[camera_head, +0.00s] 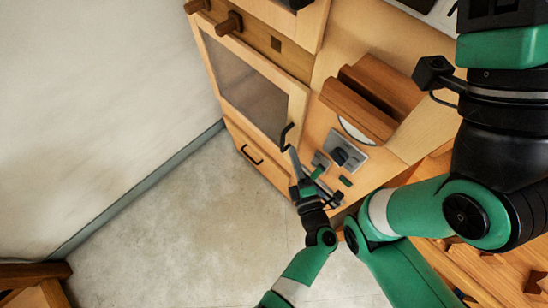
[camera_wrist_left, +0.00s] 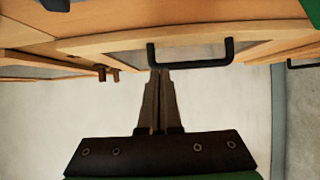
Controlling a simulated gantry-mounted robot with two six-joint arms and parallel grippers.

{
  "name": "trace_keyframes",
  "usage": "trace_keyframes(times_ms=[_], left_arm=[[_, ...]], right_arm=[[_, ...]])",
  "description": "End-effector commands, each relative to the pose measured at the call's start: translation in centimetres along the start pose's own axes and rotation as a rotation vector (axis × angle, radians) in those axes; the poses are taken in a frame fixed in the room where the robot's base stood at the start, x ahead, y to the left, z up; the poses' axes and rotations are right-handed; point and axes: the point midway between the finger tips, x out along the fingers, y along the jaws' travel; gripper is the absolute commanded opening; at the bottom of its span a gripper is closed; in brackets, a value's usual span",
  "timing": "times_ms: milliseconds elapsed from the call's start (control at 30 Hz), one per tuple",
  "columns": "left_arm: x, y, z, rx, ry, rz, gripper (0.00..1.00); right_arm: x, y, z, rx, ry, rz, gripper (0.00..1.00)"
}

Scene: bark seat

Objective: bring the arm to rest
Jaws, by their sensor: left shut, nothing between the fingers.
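My left gripper (camera_head: 292,154) is shut and empty, close to the black bar handle (camera_head: 286,137) of the cabinet's glazed door (camera_head: 250,95). In the left wrist view the two fingers of the left gripper (camera_wrist_left: 160,74) lie together. Their tips appear just below the left end of the handle (camera_wrist_left: 190,64). I cannot tell whether they touch it. The door looks shut or nearly so. My right gripper does not show.
The wooden cabinet (camera_head: 309,65) has wooden knobs (camera_head: 229,22) above and a lower panel with a black handle (camera_head: 251,155). A grey plate with a dark part (camera_head: 342,153) is beside the gripper. The concrete floor (camera_head: 190,220) at left is clear up to the pale wall (camera_head: 90,90).

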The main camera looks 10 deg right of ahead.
Motion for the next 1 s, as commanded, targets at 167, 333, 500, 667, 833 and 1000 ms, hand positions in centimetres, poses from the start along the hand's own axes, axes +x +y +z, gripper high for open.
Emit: trace_keyframes(times_ms=[167,333,500,667,833,1000], left_arm=[[-0.4,-0.4,2.3,0.000,0.000,-0.002,0.00],[-0.5,-0.1,2.6,0.001,0.001,-0.002,0.00],[-0.5,-0.1,2.6,0.001,0.001,-0.002,0.00],[0.1,0.1,1.8,0.001,0.018,-0.002,0.00],[4.7,1.8,-4.3,-0.018,0.150,0.014,0.00],[10.8,12.1,-12.7,-0.133,0.300,0.213,0.00]], right_arm=[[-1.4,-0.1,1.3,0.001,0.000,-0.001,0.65],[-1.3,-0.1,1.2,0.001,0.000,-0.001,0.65],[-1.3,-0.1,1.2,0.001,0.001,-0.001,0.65],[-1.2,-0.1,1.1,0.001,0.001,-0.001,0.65],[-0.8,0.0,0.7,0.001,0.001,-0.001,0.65],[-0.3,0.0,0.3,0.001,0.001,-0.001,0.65]])
